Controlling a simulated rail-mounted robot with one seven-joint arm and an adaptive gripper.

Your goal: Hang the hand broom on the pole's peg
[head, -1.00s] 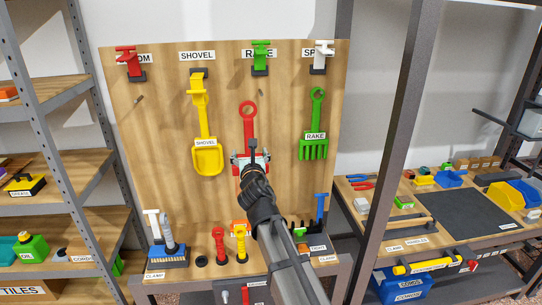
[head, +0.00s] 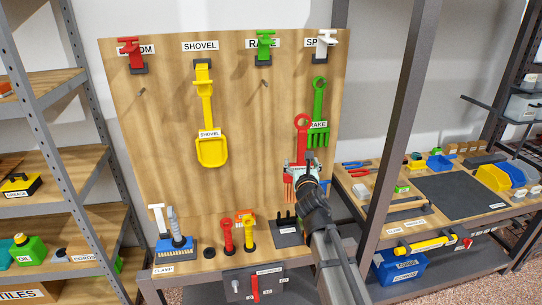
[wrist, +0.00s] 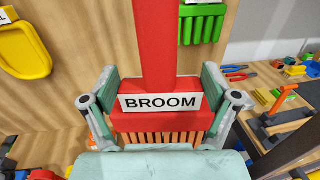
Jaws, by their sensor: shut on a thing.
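The hand broom (head: 302,128) is red, with a ring at its handle top and a white BROOM label. In the wrist view the broom (wrist: 155,45) stands handle up, its bristles low between my fingers. My gripper (head: 301,170) is shut on the broom's head from both sides; it also shows in the wrist view (wrist: 160,95). The broom is in front of the board's lower right and partly covers the green rake. A dark upright pole (head: 405,110) stands right of the board. A dark bar (head: 487,135) sticks out at the far right; I cannot tell which peg is meant.
The board (head: 165,140) carries a hanging yellow shovel (head: 207,120) and the green rake (head: 319,100). Bare pegs show under the red holder (head: 141,92) and the green holder (head: 265,83). Tools crowd the bench below. A right-hand bench (head: 440,205) holds bins and tools.

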